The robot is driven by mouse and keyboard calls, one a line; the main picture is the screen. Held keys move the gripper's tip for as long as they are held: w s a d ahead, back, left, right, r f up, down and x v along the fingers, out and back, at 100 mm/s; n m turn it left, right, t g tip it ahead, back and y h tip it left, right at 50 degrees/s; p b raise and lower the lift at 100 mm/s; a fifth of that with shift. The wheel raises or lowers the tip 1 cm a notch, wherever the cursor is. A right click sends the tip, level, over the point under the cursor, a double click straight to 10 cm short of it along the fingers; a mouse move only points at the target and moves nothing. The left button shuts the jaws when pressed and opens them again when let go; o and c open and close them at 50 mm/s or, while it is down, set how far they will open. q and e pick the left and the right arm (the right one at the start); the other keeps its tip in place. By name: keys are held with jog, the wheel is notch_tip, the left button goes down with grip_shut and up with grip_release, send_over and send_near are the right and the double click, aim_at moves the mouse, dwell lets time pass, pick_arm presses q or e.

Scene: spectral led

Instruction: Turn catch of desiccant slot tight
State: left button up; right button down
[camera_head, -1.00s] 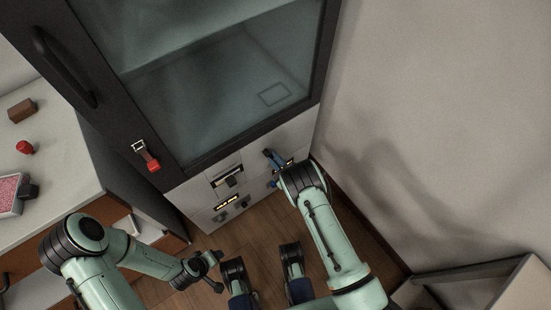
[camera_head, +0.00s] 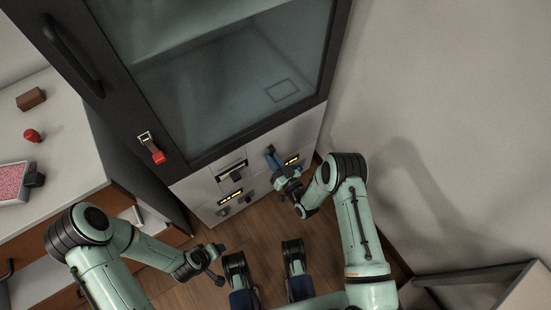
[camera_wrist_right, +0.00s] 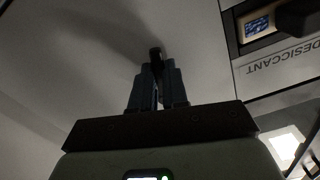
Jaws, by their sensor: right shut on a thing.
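The desiccant slot shows in the right wrist view as a small lit display (camera_wrist_right: 257,25) above an upside-down DESICCANT label (camera_wrist_right: 283,58). My right gripper (camera_wrist_right: 157,72) is shut on a small dark catch (camera_wrist_right: 156,53), just left of that slot in this view. In the head view my right gripper (camera_head: 271,155) reaches the lower front panel of the cabinet; its fingers and wrist hide most of the catch there. How far the catch is turned cannot be told. My left gripper (camera_head: 219,266) hangs empty above the floor with its fingers apart.
The tall cabinet has a glass door (camera_head: 225,75) and a red switch or latch (camera_head: 157,155). Other small displays (camera_head: 231,196) and knobs sit on the panel. A counter (camera_head: 60,130) stands at left. The wall (camera_head: 450,120) is close at right. Floor (camera_head: 265,238) lies in front.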

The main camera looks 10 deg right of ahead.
pick_arm(q)
jog(key=shift+w+a+f, duration=0.2)
jog(key=shift+w, duration=0.2)
pick_arm(e)
jog(key=shift+s+a+r+m, duration=0.15)
jog(key=shift+a+m, duration=0.1)
jog(key=shift+m, duration=0.65)
jog(key=shift+s+a+f+m, duration=0.15)
jog(key=shift+a+m, duration=0.1)
jog(key=shift+m, duration=0.65)
jog(key=shift+a+r, duration=0.1)
jog(key=c, duration=1.1)
grip_release()
jog(key=shift+c, duration=0.2)
jog(key=shift+r, duration=0.1)
jog(key=shift+s, duration=0.2)
pick_arm(q)
jog(key=shift+g, duration=0.4)
jog(key=s+r, duration=0.1)
jog(key=s+d+p, duration=0.1)
jog(key=s+d+r+p, duration=0.1)
jog(key=s, duration=0.1)
jog(key=shift+r, duration=0.35)
pick_arm(e)
jog(key=v, duration=1.3)
